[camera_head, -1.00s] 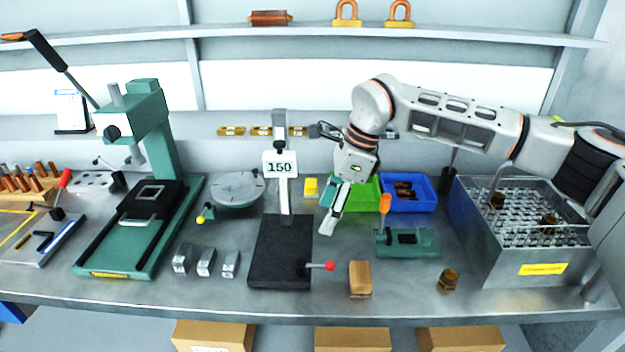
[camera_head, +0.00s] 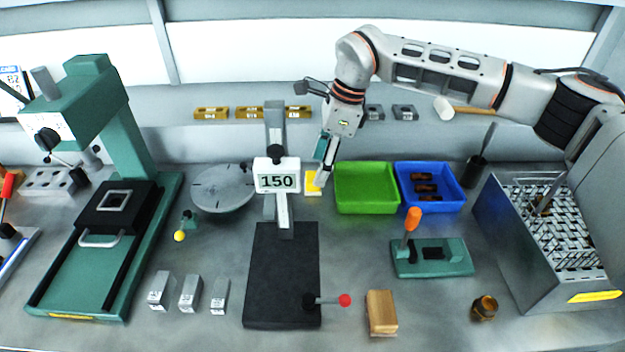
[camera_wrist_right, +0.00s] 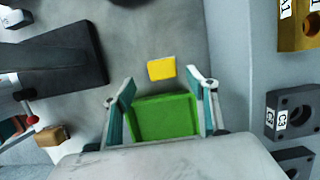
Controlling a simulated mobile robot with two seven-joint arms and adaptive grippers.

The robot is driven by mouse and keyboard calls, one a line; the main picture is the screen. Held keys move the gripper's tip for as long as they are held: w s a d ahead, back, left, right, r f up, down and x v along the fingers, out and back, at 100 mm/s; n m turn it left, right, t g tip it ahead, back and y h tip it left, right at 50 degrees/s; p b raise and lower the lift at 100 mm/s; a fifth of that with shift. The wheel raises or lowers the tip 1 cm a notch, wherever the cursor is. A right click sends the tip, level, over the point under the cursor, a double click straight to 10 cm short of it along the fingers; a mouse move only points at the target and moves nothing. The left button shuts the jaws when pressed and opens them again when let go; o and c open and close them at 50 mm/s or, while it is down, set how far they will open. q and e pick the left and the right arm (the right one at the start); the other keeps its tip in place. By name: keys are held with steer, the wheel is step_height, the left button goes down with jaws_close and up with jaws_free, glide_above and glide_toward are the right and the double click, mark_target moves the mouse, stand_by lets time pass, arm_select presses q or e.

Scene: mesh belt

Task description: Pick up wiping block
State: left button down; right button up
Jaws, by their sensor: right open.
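A small yellow block (camera_head: 313,186) lies on the grey bench between the 150 gauge stand and the green bin. It also shows in the right wrist view (camera_wrist_right: 161,68). A tan wooden block (camera_head: 381,312) lies near the bench's front edge. No label shows which one is the wiping block. My right gripper (camera_head: 320,179) points down beside the yellow block and partly covers it in the head view. In the wrist view the right gripper (camera_wrist_right: 160,79) has its fingers apart, with the yellow block ahead, just beyond the fingertips, and nothing held. My left gripper is not in view.
The green bin (camera_head: 366,166) stands just right of my right gripper, with a blue bin (camera_head: 430,165) beyond it. The gauge stand (camera_head: 277,180) rises close on the left. A round plate (camera_head: 222,188) lies further left. The back wall is close behind.

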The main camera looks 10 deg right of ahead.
mark_target(314, 176)
steer(key=x, duration=0.3)
steer(key=shift+w+f, duration=0.15)
steer(key=shift+f, duration=0.2)
steer(key=shift+w+a+f, duration=0.1)
steer(key=shift+a+f, duration=0.1)
steer(key=shift+f, duration=0.4)
steer(key=c, duration=1.2)
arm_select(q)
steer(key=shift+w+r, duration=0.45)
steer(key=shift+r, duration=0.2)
arm_select(e)
steer(key=shift+r, duration=0.15)
steer(key=shift+r, duration=0.55)
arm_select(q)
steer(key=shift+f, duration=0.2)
arm_select(e)
step_height(314, 176, up, 19)
steer(key=shift+f, duration=0.15)
